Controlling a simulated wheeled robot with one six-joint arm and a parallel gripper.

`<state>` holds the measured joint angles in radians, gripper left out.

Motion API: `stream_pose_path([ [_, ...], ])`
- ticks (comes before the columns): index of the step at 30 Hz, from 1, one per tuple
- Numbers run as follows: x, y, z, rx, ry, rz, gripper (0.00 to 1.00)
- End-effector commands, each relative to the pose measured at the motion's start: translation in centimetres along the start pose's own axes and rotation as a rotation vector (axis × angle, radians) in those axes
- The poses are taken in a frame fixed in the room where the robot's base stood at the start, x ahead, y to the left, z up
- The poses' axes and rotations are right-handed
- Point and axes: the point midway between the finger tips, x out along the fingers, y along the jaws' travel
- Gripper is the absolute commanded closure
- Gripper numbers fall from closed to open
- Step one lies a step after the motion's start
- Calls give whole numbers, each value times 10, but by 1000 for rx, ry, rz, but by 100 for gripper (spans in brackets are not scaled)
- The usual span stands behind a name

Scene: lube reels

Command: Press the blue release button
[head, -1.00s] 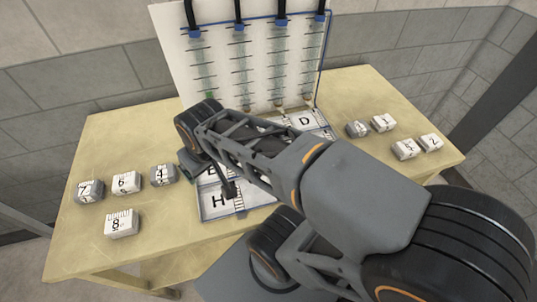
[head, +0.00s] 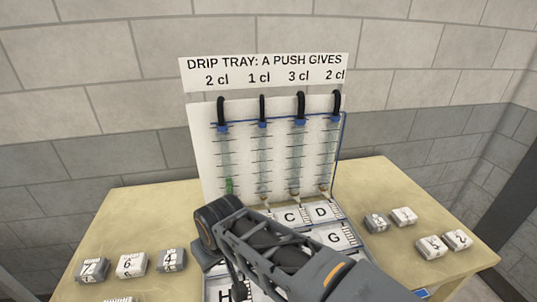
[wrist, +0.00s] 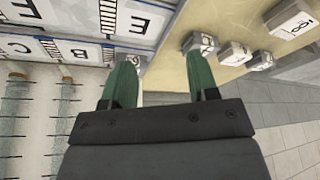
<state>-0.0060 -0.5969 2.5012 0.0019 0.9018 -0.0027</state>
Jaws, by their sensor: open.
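No blue release button can be made out for certain. Blue fittings (head: 263,124) top the clear tubes on the white panel (head: 207,158). The lettered tray (head: 338,237) in front shows C, D, G and part of H in the head view; my arm hides the rest. It also shows at upper left in the wrist view (wrist: 108,18). My gripper (wrist: 160,82) has two green fingers, spread apart and empty, over the tray's edge and the table.
A sign (head: 264,70) reads "DRIP TRAY: A PUSH GIVES 2 cl, 1 cl, 3 cl, 2 cl". Numbered blocks, such as 6 (head: 131,265), stand on the left of the yellow table (head: 128,213); several more (head: 403,216) stand on the right. The table is bare between blocks and tray.

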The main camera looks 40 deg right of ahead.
Motion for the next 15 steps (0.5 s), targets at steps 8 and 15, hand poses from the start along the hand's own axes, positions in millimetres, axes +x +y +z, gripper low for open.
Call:
stream_pose_path([
  [8,0,0,0,0,0,0,73],
  [15,0,0,0,0,0,0,96],
])
